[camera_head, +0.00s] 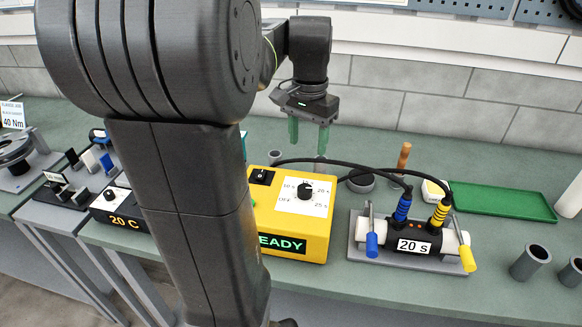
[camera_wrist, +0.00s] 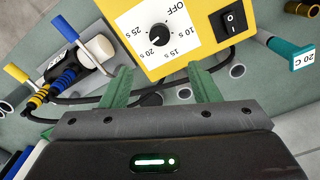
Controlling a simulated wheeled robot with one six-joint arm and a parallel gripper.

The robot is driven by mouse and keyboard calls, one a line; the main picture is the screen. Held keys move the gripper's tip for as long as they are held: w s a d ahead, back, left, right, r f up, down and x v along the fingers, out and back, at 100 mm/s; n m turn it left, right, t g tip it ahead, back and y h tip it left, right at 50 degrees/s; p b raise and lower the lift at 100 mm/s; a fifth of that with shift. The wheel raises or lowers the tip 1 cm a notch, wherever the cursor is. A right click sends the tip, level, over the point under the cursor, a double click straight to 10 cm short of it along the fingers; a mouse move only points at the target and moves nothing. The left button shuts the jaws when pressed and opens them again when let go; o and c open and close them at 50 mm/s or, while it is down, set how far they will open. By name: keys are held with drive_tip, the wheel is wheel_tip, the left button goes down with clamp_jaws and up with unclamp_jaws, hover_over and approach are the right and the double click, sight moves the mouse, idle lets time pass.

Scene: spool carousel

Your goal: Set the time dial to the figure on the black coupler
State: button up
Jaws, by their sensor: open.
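The time dial (camera_head: 305,191) is a black knob on the white scale plate of the yellow box (camera_head: 318,240), whose display reads READY. The dial also shows in the wrist view (camera_wrist: 160,31), with marks OFF, 10 s, 15 s, 20 s and 25 s around it. My gripper (camera_head: 308,137) is open and empty, behind and above the yellow box, apart from the dial.
Black cables with blue and yellow plugs (camera_head: 403,206) run from the box to the coupler. A rocker switch (camera_wrist: 232,20) is beside the dial. A green tray (camera_head: 505,201) lies at the back right. Grey pipe pieces (camera_head: 530,262) stand at the front right. A brown-handled tool stands behind the coupler.

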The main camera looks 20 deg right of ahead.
sight(305, 187)
wheel_tip(305, 187, down, 14)
drive_tip(key=shift+r+p, duration=0.2)
drive_tip(key=shift+p, duration=0.2)
drive_tip(key=c, duration=1)
